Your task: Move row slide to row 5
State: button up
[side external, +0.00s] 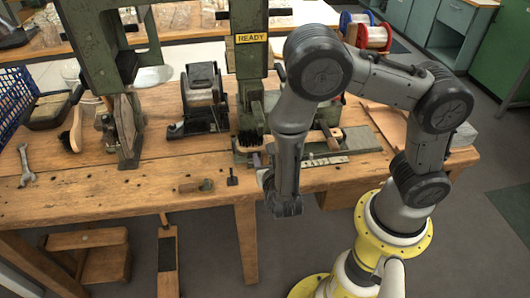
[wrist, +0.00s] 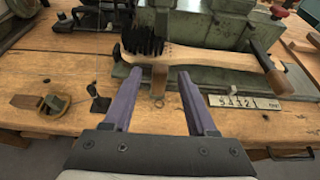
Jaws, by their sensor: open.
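My gripper (wrist: 158,82) is open, with its two purple fingers apart and nothing gripped between them. In the side external view my gripper (side external: 258,162) is at the bench's front, partly hidden by my wrist. A narrow tan tab with a small ring (wrist: 158,84) shows beyond and between the fingertips, below the brush; it may be part of the row slide, but I cannot tell. A pale number plate (wrist: 255,104) reading 5 4 3 2 1 lies right of the fingers; it also shows in the side external view (side external: 326,160). I see no clear pointer on it.
A wooden brush (wrist: 215,61) with black bristles lies across the green machine bed (wrist: 215,30). A small wood-and-brass tool (wrist: 48,104) and a dark upright peg (wrist: 98,102) stand left of my fingers. A READY sign (side external: 252,38) is on the machine column.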

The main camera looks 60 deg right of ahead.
aim_at(265, 155)
jog(key=shift+x, duration=1.95)
grip_shut()
